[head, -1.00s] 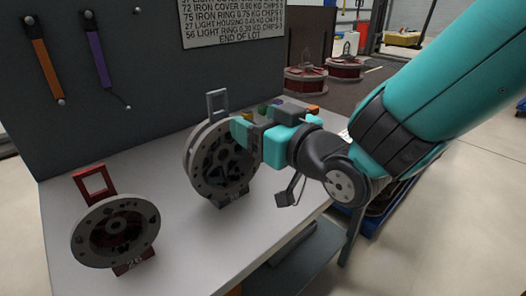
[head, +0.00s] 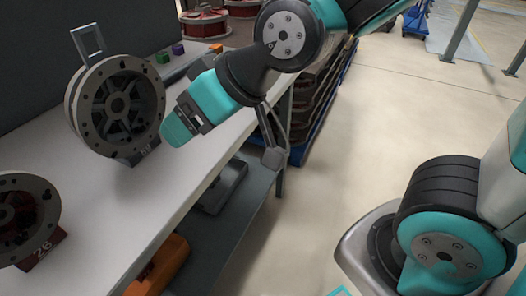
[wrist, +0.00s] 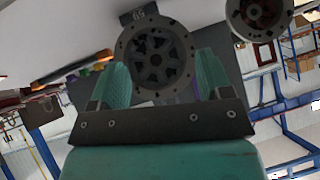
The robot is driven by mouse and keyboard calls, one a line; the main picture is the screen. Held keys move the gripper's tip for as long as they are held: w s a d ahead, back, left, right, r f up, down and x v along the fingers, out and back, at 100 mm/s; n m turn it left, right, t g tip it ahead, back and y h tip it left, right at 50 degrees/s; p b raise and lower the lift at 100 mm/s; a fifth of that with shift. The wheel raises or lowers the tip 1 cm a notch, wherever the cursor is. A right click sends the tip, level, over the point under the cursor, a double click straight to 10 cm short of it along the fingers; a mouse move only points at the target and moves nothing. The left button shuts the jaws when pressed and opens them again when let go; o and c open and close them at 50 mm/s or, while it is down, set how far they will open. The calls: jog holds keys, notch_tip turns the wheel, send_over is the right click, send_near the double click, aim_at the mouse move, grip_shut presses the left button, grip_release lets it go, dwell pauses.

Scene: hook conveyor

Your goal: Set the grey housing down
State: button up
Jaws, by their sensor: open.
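The grey housing (head: 117,105) stands upright on the white bench top (head: 150,190), with its square grey handle up and a dark numbered foot at its base. My gripper (head: 172,134) is beside it on the right, apart from it, open and empty. In the wrist view the grey housing (wrist: 155,60) shows upside down beyond and between my two teal fingers (wrist: 158,84), with a gap before it. Its numbered tag is at the top of that view.
A red housing (head: 25,215) with a tag reading 26 stands at the left on the bench. Small coloured blocks (head: 170,52) lie behind the grey housing. A lower shelf (head: 215,215) holds a dark tray and an orange item. Open floor lies to the right.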

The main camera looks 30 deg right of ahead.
jog(key=s+d+f+g+h, duration=0.1)
jog(key=s+d+g, duration=0.4)
jog(key=s, duration=0.5)
jog(key=shift+s+f+n+g+h, duration=0.25)
jog(key=shift+g+h, duration=0.35)
jog(key=shift+h, duration=0.3)
jog(key=shift+d, duration=0.1)
